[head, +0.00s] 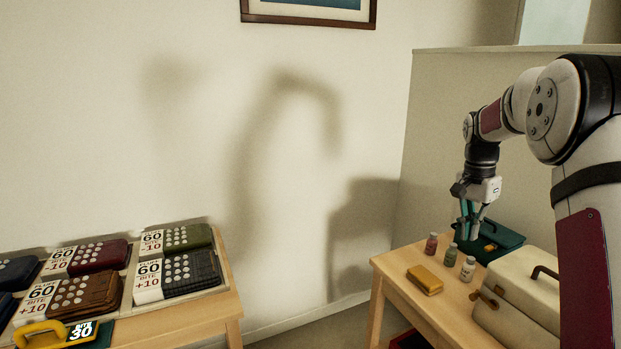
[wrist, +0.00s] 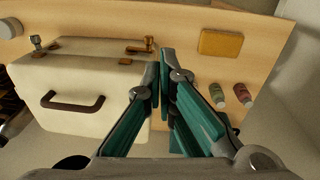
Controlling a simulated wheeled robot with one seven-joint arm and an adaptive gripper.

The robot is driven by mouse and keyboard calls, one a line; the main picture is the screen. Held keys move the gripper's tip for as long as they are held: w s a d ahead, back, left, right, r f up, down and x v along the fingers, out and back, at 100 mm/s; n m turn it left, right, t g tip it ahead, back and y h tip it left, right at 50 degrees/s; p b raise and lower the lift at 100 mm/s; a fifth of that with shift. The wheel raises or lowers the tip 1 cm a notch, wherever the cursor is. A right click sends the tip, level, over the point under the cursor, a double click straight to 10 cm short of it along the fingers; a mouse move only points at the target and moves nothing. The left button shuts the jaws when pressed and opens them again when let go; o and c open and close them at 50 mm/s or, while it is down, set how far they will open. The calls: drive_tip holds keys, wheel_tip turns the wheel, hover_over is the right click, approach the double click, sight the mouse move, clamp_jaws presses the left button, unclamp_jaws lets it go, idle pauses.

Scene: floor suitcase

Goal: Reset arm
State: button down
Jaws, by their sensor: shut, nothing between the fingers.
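My gripper (head: 470,236) is at the end of my raised arm on the right of the head view. It points down above the right-hand wooden table, near a dark green case. In the wrist view its teal fingers (wrist: 166,60) are shut together with nothing between them. A cream suitcase (wrist: 85,85) with a dark handle and brass latches stands beside the fingers in the wrist view. It also shows at the right of the head view (head: 522,298).
The right table (head: 395,270) holds a yellow block (head: 425,279), several small bottles (head: 450,256) and the dark green case (head: 505,240). A left table (head: 232,300) carries rows of colored cases with number cards. A wall stands behind; a floor gap separates the tables.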

drive_tip(key=s+a+r+n+t+p, duration=0.2)
drive_tip(key=s+a+r+n, duration=0.4)
drive_tip(key=s+a+r, duration=1)
drive_tip(key=s+a+f+n+t+p, duration=0.1)
drive_tip(key=s+a+f+n, duration=0.1)
drive_tip(key=s, duration=0.9)
drive_tip(key=s+a+f+n+t+p, duration=0.1)
drive_tip(key=s+a+n, duration=0.4)
drive_tip(key=s, duration=0.5)
drive_tip(key=shift+s+f+t+y, duration=0.3)
drive_tip(key=shift+s+f+y, duration=0.1)
drive_tip(key=shift+f, duration=0.4)
